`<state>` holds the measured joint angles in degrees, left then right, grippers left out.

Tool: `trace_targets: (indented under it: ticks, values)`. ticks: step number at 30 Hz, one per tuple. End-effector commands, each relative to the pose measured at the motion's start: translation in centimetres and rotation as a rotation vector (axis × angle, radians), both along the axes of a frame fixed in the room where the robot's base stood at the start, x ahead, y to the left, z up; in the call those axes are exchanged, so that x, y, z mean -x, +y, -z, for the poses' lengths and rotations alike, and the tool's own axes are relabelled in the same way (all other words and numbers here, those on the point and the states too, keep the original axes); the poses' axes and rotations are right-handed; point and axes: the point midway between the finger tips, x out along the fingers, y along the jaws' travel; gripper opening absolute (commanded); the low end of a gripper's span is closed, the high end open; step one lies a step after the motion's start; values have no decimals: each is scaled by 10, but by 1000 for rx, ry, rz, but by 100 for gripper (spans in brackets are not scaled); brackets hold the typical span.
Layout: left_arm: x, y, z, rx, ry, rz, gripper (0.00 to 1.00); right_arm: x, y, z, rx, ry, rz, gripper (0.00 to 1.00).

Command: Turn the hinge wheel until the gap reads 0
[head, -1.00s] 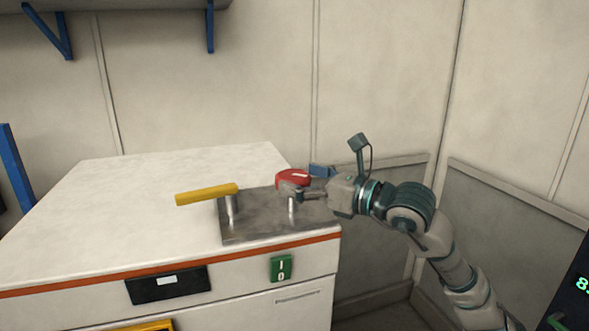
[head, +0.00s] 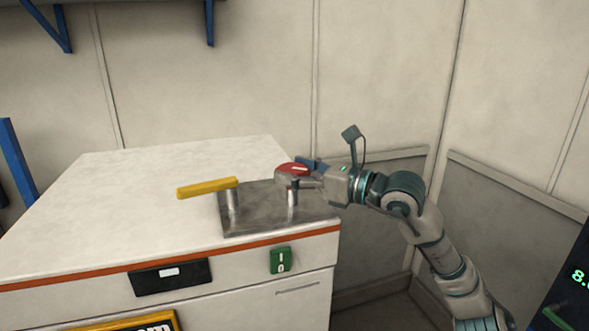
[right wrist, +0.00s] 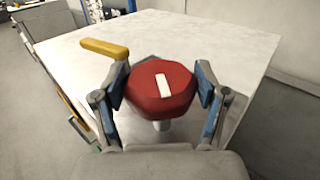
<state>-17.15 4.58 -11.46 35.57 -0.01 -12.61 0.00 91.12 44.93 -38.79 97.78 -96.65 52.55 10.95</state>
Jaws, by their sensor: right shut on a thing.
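The red hinge wheel (head: 294,169) has a white mark on top and stands on a short metal post on the grey plate (head: 262,224). A dark display (head: 578,277) at the right edge shows a green "8." and is cut off. My left gripper is out of view.
A yellow lever (head: 207,188) on a metal post stands left of the wheel. The white bench top (head: 130,205) is otherwise clear. A green switch (head: 281,260) and a black panel (head: 171,278) are on the bench front. Walls stand close behind and right.

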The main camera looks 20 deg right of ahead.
Motion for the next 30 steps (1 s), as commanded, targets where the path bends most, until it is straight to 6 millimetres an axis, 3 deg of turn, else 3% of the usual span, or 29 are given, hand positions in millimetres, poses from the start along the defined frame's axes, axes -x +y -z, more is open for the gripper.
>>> trace_targets:
  ticks: [4, 14, 15, 17, 30]
  values:
    - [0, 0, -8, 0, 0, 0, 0, -1, -1, -2, -3, 3, -72, 38]
    - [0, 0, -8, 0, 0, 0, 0, -1, -1, -2, -4, -3, -88, 38]
    - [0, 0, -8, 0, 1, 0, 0, -1, -1, -2, -4, -3, -87, 83]
    - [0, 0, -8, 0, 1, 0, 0, -1, -1, -2, -3, -3, -87, 98]
    - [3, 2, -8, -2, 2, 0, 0, 5, -6, -1, -2, -3, -87, 98]
